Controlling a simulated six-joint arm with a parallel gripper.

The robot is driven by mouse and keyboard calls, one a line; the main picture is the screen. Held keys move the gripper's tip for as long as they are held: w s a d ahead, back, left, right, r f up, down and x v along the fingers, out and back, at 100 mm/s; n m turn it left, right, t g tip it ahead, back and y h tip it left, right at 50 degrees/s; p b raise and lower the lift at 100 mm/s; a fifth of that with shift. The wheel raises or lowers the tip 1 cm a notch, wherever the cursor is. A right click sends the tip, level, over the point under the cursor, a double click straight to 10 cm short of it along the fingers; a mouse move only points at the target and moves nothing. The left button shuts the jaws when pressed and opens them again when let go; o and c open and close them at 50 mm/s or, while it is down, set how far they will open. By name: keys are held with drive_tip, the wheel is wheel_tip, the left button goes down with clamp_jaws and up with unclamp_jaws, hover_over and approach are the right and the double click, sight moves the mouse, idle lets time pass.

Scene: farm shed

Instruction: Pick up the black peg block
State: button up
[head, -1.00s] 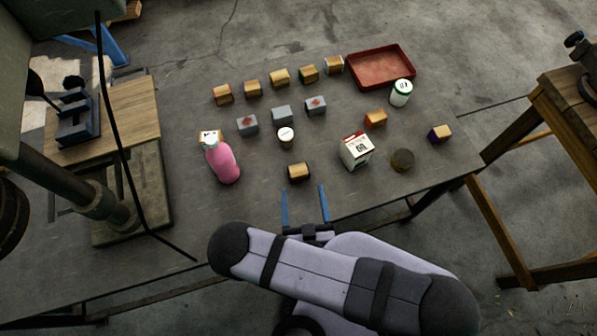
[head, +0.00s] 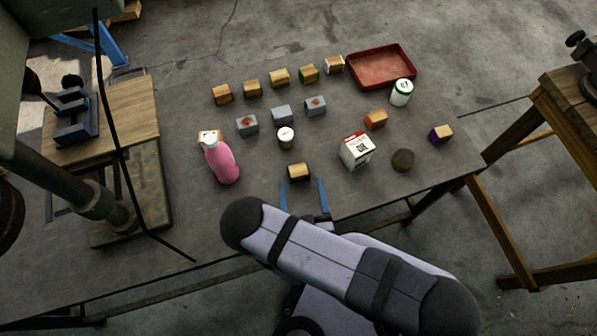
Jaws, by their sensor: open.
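The black peg block (head: 298,172) is a small wooden block with a dark, black front side. It sits on the grey table near its front edge. My gripper (head: 302,183) is open, with its two blue fingers pointing toward the block. In the picture the fingertips are just at the block's near side, one to its left and one to its right. Nothing is between the fingers. I cannot tell how high the fingertips are above the table.
A pink bottle (head: 223,164) stands left of the block, a white cup (head: 286,139) behind it. A carton (head: 357,153) and a dark round can (head: 402,160) are to the right. Several blocks (head: 280,78) and a red tray (head: 381,69) lie farther back.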

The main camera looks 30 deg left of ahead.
sight(299, 176)
drive_tip(key=shift+b+x, duration=0.5)
drive_tip(key=shift+x, duration=1.65)
drive_tip(key=c, duration=1.2)
